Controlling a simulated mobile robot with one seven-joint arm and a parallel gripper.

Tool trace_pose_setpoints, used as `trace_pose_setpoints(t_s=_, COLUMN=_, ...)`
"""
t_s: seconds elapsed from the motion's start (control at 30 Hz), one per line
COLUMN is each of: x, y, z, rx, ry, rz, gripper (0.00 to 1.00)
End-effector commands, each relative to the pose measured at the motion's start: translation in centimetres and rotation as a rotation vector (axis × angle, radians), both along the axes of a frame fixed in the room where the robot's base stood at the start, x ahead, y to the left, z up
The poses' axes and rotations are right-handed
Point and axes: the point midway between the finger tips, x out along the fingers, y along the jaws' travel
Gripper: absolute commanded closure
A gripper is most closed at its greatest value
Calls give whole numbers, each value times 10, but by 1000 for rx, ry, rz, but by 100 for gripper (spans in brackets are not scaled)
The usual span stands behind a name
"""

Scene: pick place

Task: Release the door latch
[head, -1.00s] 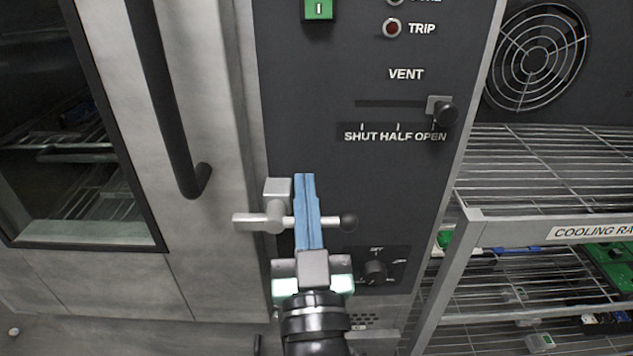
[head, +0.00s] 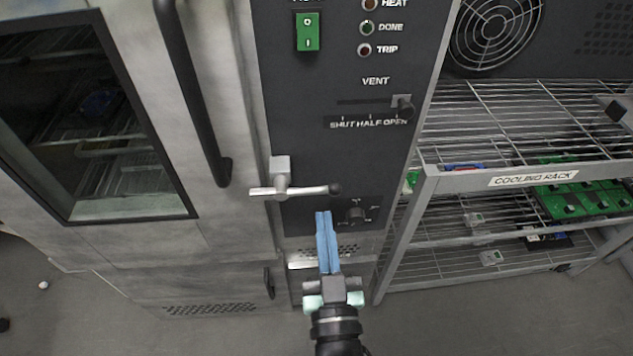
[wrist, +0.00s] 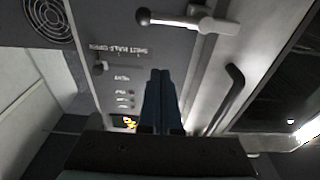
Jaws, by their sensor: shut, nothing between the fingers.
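The door latch (head: 296,190) is a metal lever with a dark ball at its right end, lying about level across the gap between oven door and control panel. It also shows at the top of the wrist view (wrist: 188,20). My gripper (head: 323,214) has blue fingers pressed together with nothing between them. In the head view its tips appear just below the lever's ball end, apart from it. In the wrist view the fingers (wrist: 160,74) show a clear gap to the lever. The oven door (head: 215,110) looks closed, with a dark window and a black handle (head: 195,100).
The control panel (head: 290,120) carries a green switch (head: 307,32), lamps, a vent slider (head: 403,106) at the OPEN end and a rotary knob (head: 356,214). A wire cooling rack (head: 505,180) holding green boards stands to the right.

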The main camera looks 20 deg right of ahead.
Motion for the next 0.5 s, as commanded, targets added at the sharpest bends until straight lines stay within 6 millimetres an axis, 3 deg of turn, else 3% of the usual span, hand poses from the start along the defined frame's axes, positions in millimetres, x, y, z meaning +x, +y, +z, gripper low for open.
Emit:
trace_pose_setpoints(t_s=0.33, x=0, y=0, z=0, rx=0, ry=0, rz=0, gripper=100)
trace_pose_setpoints(t_s=0.5, x=11, y=-3, z=3, rx=-1, ry=-2, rz=1, gripper=100)
